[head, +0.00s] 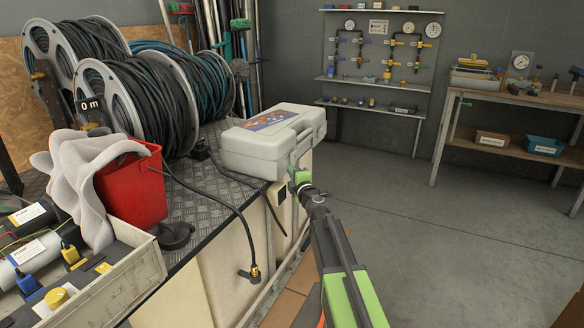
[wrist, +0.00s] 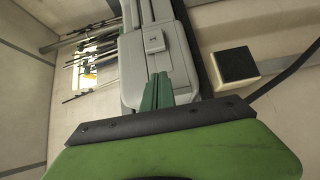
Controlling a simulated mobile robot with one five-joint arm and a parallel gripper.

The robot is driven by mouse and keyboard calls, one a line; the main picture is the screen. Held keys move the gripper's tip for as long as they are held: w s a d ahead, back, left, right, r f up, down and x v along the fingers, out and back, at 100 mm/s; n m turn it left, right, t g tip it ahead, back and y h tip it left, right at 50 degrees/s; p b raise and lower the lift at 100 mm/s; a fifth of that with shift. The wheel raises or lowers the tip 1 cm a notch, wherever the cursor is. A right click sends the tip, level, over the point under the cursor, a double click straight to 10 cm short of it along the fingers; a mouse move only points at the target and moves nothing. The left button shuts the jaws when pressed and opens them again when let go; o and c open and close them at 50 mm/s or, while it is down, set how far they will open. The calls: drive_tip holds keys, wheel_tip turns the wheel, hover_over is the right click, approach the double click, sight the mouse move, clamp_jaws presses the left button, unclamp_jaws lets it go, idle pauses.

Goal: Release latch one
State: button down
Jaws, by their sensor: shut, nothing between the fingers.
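A grey plastic case (head: 262,160) with a picture label on its lid lies closed near the bench's outer edge. My gripper (head: 297,176) is shut and empty at the case's near right end. In the wrist view its green fingers (wrist: 159,80) overlap the side of the case (wrist: 131,72). A small raised grey latch (wrist: 153,43) on the case lies just beyond the fingertips. I cannot tell whether the fingers touch the case, nor which latch is number one. The gripper hides part of the case's end in the head view.
Hose reels (head: 150,95) stand on the metal-topped bench behind the case. A red bucket (head: 130,188) with a grey cloth (head: 75,170) is at left. A black hose with a brass end (head: 254,273) hangs over the bench front. Open floor (head: 450,235) lies to the right.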

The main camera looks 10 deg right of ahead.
drive_tip(key=s+d, duration=0.1)
drive_tip(key=s, duration=0.5)
